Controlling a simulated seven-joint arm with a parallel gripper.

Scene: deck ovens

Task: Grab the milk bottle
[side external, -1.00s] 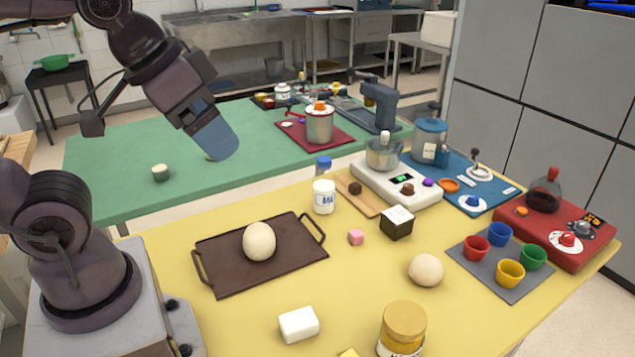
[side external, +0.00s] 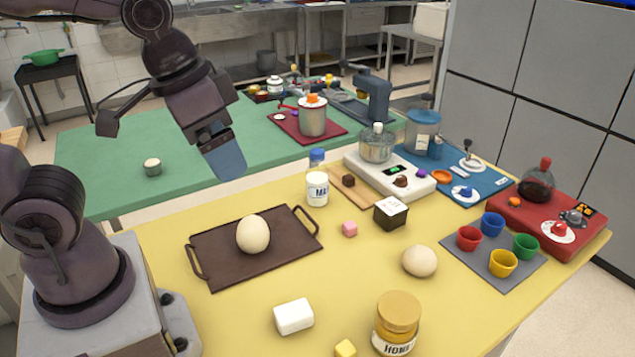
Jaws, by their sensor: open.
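The milk bottle (side external: 317,188) stands upright on the yellow table, behind the brown tray's right corner. It has a white body with a dark-lettered label and a blue cap. My gripper (side external: 226,160) points downward, to the left of the bottle and above the tray's far side. Its blue-grey end is open and holds nothing. A clear gap lies between it and the bottle. The gap between its fingers is hard to see from this side.
The brown tray (side external: 210,267) with an egg (side external: 253,235) lies nearest below my gripper. A wooden board (side external: 362,199) and white scale (side external: 420,187) sit just right of the bottle. The honey jar (side external: 397,322) stands nearer.

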